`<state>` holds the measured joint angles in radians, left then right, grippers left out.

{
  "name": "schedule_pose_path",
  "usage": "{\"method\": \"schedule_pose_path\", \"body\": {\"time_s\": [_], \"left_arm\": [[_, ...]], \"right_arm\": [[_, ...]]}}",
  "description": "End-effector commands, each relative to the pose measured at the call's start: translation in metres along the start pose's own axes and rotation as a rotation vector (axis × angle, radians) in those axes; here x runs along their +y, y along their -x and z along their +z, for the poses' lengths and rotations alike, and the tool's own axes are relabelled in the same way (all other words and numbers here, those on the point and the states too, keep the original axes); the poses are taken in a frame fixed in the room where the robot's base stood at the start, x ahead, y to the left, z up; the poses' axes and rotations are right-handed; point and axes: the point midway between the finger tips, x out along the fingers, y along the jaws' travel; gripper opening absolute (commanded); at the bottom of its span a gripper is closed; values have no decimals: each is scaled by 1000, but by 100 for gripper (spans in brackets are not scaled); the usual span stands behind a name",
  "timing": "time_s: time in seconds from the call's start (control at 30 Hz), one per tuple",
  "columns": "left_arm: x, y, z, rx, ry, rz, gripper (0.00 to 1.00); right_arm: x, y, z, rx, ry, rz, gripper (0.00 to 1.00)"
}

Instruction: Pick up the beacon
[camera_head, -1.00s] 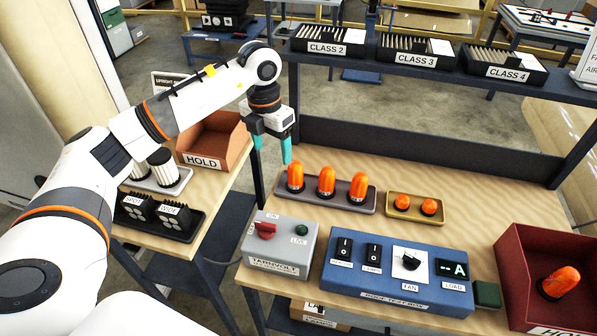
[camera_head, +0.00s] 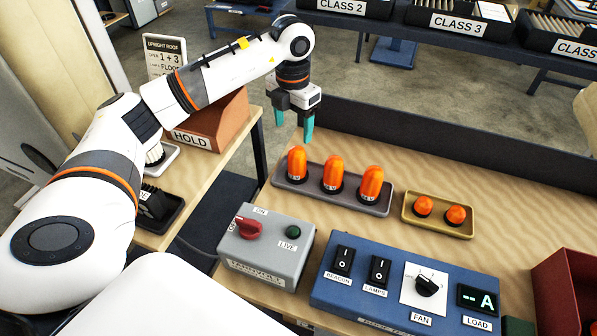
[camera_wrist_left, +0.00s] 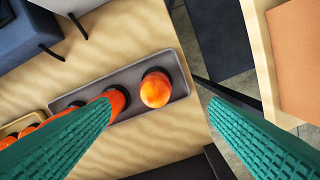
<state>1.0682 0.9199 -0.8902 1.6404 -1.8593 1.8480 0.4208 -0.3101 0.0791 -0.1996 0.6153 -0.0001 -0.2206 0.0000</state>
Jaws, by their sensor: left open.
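Three tall orange beacons stand upright in a grey tray (camera_head: 335,202): the left one (camera_head: 297,163), the middle one (camera_head: 333,173) and the right one (camera_head: 371,184). Two small orange lamps (camera_head: 440,210) sit in a yellow tray. My left gripper (camera_head: 294,125) is open and empty, its teal fingers pointing down above and behind the left beacon. In the left wrist view the end beacon (camera_wrist_left: 156,88) shows from above between the two fingers (camera_wrist_left: 158,105), apart from both. The left finger partly hides the other beacons. My right gripper is out of view.
A grey switch box (camera_head: 265,250) and a blue test box (camera_head: 400,290) stand in front of the trays. A red bin (camera_head: 565,290) is at the right edge. A dark rail (camera_head: 440,150) borders the bench's back. A brown HOLD bin (camera_head: 215,125) sits on the left table.

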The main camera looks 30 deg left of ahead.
Motion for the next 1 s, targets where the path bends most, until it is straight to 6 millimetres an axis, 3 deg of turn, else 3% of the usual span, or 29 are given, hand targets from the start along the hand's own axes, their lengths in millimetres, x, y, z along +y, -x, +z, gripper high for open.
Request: {"method": "schedule_pose_path", "body": {"time_s": [0.03, 0.13, 0.5, 0.77, 1.0], "left_arm": [[0, -12, 0, 0, 0, 0, 70], [0, -16, 0, -1, 0, 0, 70], [1, -69, 0, -4, 0, 1, 70], [3, -89, -1, -3, 0, 2, 70], [7, -125, -3, -3, 1, 1, 70]], "right_arm": [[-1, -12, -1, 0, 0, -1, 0], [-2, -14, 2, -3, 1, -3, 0], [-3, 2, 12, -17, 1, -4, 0], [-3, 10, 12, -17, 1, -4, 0], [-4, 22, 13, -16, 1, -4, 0]]}}
